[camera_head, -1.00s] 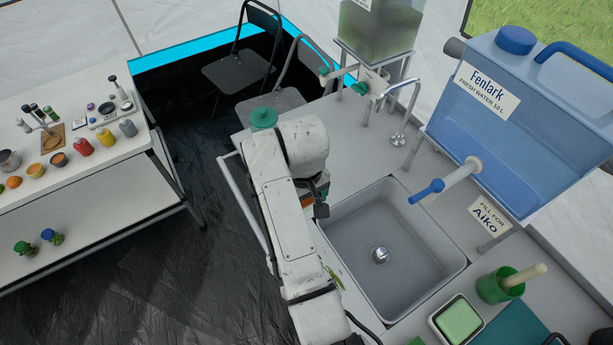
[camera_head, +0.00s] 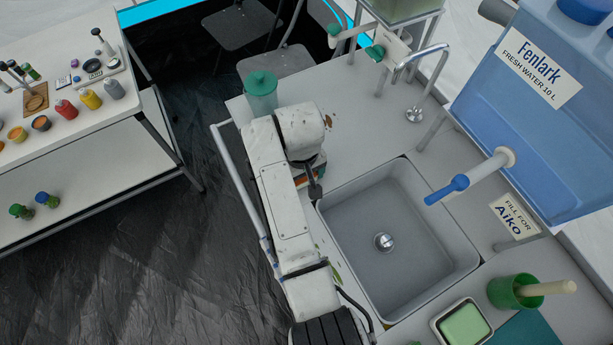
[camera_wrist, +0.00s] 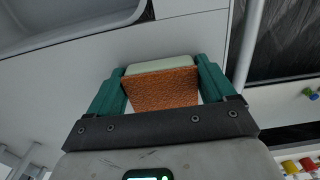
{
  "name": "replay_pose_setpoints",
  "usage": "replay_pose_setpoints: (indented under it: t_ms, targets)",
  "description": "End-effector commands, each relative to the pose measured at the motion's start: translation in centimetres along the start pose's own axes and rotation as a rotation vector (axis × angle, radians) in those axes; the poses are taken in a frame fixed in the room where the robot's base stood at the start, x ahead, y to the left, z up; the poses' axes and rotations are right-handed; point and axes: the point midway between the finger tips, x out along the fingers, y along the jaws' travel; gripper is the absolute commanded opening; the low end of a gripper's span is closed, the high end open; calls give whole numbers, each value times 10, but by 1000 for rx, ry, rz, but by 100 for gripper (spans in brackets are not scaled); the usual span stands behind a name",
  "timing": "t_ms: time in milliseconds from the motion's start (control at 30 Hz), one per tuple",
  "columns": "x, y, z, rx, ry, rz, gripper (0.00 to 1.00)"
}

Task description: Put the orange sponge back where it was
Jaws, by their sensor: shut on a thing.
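The orange sponge (camera_wrist: 162,88) is between the two teal fingers of my gripper (camera_wrist: 160,72) in the wrist view. It has a rough orange face and a pale layer along its far edge. The fingers press on its two sides. In the head view my arm hides most of the gripper, and a small orange and white patch of the sponge (camera_head: 312,175) shows beside the wrist, above the counter (camera_head: 350,155) left of the sink. I cannot tell whether the sponge touches the counter.
The grey sink (camera_head: 405,225) is empty, right of my arm. A green-lidded jar (camera_head: 261,95) stands close beyond my wrist. A metal rail (camera_head: 238,180) runs along the counter's left edge. The blue water jug (camera_head: 540,110), green cup (camera_head: 508,291) and green-topped tray (camera_head: 464,325) stand at right.

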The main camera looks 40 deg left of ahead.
Motion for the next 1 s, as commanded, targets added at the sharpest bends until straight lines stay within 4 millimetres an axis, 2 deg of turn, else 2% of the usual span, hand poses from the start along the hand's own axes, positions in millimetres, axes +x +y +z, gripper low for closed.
replay_pose_setpoints:
  t_ms: [367,400,533,867,1000]
  targets:
    - [3,0,0,0,0,0,55]
    - [2,0,0,0,0,0,87]
    - [2,0,0,0,0,0,100]
    - [-4,0,-1,0,3,1,100]
    - [-21,0,-1,0,5,1,100]
